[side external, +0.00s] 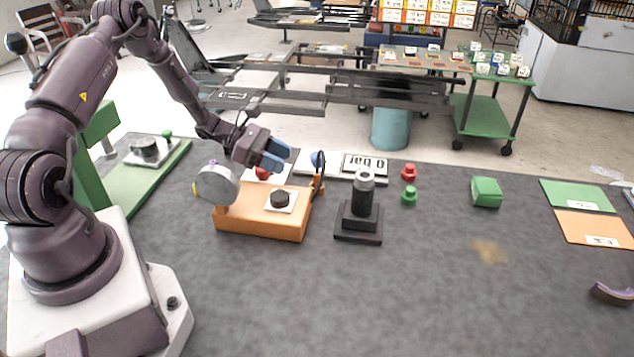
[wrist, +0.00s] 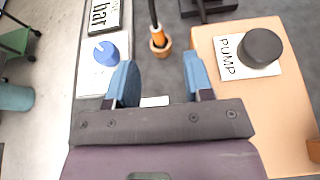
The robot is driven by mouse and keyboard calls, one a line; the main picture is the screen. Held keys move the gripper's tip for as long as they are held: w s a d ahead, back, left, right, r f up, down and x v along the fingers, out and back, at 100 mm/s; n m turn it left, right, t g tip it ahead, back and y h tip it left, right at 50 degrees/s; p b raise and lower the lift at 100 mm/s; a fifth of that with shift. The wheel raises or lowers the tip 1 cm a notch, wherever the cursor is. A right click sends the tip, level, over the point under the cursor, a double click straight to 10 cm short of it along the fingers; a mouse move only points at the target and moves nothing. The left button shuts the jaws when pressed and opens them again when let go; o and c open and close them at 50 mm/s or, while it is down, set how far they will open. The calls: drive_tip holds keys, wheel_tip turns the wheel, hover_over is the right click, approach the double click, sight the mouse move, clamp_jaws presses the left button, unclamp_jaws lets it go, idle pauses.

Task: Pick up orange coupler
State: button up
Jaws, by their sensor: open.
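The orange coupler (wrist: 157,38) is on the end of a black hose (wrist: 153,12) and sits at a small brown ring-like holder (wrist: 160,50) beside the orange pump box (wrist: 232,75). In the side external view the coupler (side external: 318,183) is small at the box's right end, with the hose arching above it. My gripper (wrist: 158,78) is open and empty, its blue fingers apart. In the wrist view the coupler appears beyond the fingertips, between them sideways. In the side external view my gripper (side external: 276,154) is above and left of the coupler, apart from it.
The pump box carries a black button (wrist: 261,47) labelled PUMP. A white panel with a blue knob (wrist: 106,53) and a "0 bar" display (side external: 364,166) lie behind. A black stand (side external: 360,215) is close right of the box.

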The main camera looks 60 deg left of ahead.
sight(317, 182)
drive_tip(key=x, duration=0.7)
drive_tip(key=shift+w+f, duration=0.25)
drive_tip(key=shift+w, duration=0.2)
clamp_jaws()
